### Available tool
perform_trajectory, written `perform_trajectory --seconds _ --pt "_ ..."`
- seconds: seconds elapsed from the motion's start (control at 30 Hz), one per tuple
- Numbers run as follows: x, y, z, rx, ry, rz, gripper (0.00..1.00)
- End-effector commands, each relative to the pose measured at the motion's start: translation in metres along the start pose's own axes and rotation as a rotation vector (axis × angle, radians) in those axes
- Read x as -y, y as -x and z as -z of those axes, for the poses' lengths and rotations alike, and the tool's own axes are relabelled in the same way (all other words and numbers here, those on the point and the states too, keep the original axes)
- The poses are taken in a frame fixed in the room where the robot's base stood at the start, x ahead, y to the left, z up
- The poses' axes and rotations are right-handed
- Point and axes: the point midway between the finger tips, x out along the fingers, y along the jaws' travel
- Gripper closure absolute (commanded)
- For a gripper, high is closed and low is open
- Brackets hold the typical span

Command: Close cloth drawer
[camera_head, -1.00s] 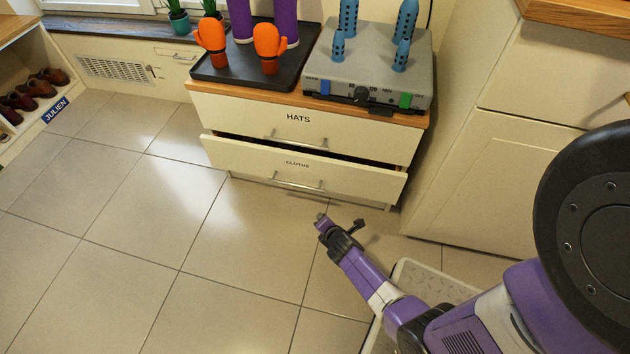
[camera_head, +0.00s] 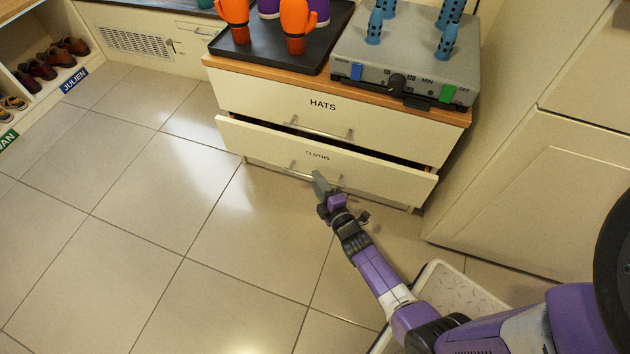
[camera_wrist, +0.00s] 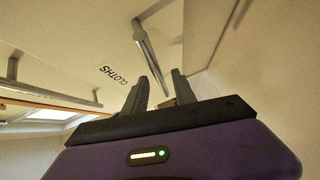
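The cloth drawer (camera_head: 376,176), labelled CLOTHS, is the lower drawer of the cabinet and stands partly pulled out, with a dark gap above its front. Its bar handle (camera_head: 300,172) is partly hidden behind my gripper (camera_head: 320,182), which is close in front of it. In the wrist view the drawer front (camera_wrist: 100,35) appears tilted, and the handle (camera_wrist: 150,55) runs toward my gripper (camera_wrist: 158,84). The two fingers are apart, with the handle's end near the left fingertip. I cannot tell whether they touch.
The HATS drawer (camera_head: 300,108) above is shut. A black tray (camera_head: 275,55) with orange mittens and a grey device (camera_head: 420,75) with blue posts stand on top. A white cabinet (camera_head: 540,180) is close on the right. A grey-topped platform (camera_head: 450,290) is on the floor; tiles at left are clear.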

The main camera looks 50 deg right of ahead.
Motion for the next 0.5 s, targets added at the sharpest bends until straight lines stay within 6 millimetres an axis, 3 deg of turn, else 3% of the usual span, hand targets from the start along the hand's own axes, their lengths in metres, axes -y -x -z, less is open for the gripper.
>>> perform_trajectory --seconds 0.2,0.5 --pt "0.002 -0.021 -0.001 0.000 0.000 -0.001 0.67" --pt "0.000 -0.023 0.000 0.000 0.001 0.001 0.67"
